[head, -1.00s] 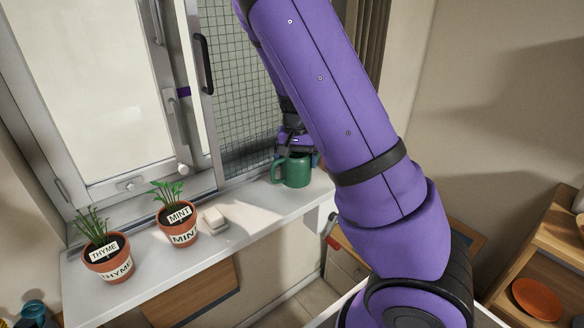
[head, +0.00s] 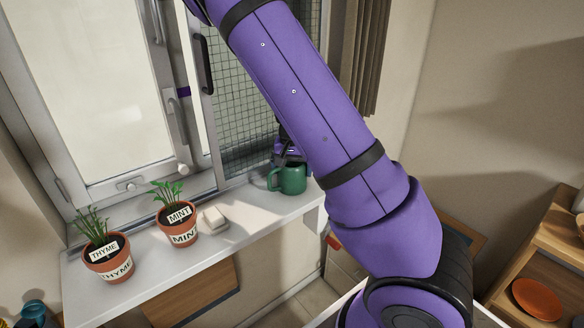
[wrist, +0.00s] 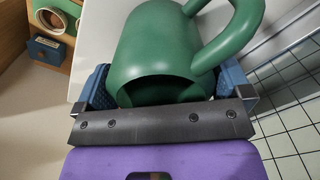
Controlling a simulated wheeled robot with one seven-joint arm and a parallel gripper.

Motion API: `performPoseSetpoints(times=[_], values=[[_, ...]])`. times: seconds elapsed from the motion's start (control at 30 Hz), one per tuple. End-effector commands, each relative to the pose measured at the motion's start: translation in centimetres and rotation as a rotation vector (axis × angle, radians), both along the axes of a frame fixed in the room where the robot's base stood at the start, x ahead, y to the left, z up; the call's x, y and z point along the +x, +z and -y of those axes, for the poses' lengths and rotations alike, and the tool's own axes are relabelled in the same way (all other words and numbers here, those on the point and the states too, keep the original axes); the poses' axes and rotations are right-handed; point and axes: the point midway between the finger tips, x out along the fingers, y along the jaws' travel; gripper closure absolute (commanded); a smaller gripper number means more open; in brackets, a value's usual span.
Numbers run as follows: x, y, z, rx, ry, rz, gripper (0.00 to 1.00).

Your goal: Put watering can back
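The green watering can (head: 292,181), a squat green vessel with a loop handle, is upright at the right end of the white windowsill (head: 255,215). Its handle points left in the head view. My gripper (head: 286,155) is at the can's far side, partly hidden behind my purple arm. In the wrist view the can (wrist: 150,55) fills the space between the blue fingers of my gripper (wrist: 165,88), one on each side and close against it. I cannot tell whether the can's base touches the sill.
A mint pot (head: 178,228), a thyme pot (head: 109,260) and a small pale block (head: 214,218) stand on the sill to the left. The window (head: 110,90) and a mesh screen (head: 243,110) rise behind. A wooden shelf (head: 545,240) with an orange plate (head: 537,299) is at right.

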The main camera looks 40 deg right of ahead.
Motion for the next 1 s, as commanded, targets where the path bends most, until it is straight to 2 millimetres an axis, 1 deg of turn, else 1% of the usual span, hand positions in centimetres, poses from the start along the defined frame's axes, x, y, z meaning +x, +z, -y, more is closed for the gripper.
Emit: performPoseSetpoints(times=[0.27, 0.37, 0.47, 0.8, 0.9, 1.0], values=[[0.0, 0.1, 0.0, 0.0, 0.001, 0.0, 0.0], [0.0, 0.7, 0.0, 0.0, 0.002, 0.001, 0.0], [0.1, 2.1, -0.1, 0.0, 0.003, 0.004, 0.0], [0.0, 8.9, -0.1, 0.002, 0.004, 0.004, 0.0], [0.0, 10.3, -0.1, 0.002, 0.003, 0.002, 0.0], [0.0, 11.4, -0.1, 0.001, 0.002, 0.001, 0.0]])
